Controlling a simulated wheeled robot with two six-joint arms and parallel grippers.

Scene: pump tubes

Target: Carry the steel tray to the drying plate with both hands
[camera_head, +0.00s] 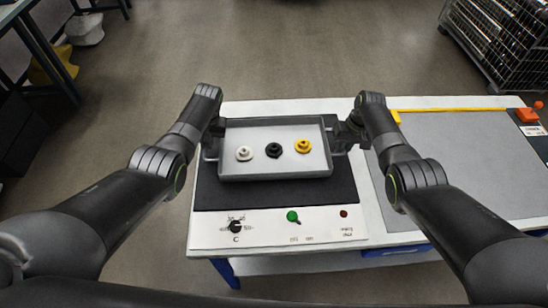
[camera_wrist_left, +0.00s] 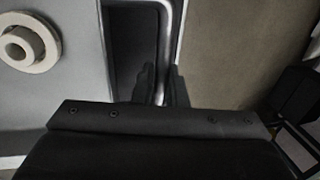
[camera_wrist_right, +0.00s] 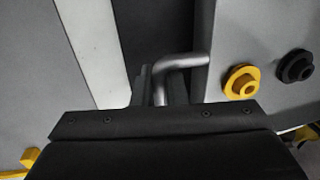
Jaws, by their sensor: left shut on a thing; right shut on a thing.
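The steel tray (camera_head: 275,132) is over the black drying plate (camera_head: 275,195) in the head view; I cannot tell whether it touches the plate. It looks level and carries a white fitting (camera_head: 244,153), a black fitting (camera_head: 273,150) and a yellow fitting (camera_head: 303,146). My left gripper (camera_wrist_left: 160,88) is shut on the tray's left handle. My right gripper (camera_wrist_right: 165,90) is shut on the tray's right handle (camera_wrist_right: 180,60). In the head view the wrists partly hide both handles. The yellow fitting (camera_wrist_right: 241,82) and black fitting (camera_wrist_right: 295,66) also show in the right wrist view.
The plate's white housing has a dial (camera_head: 236,227), a green knob (camera_head: 292,216) and a red light (camera_head: 344,214) in front. A grey mat (camera_head: 460,160) to the right is largely clear. An orange-red object (camera_head: 527,115) stands at the far right. A wire cage (camera_head: 500,40) is behind.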

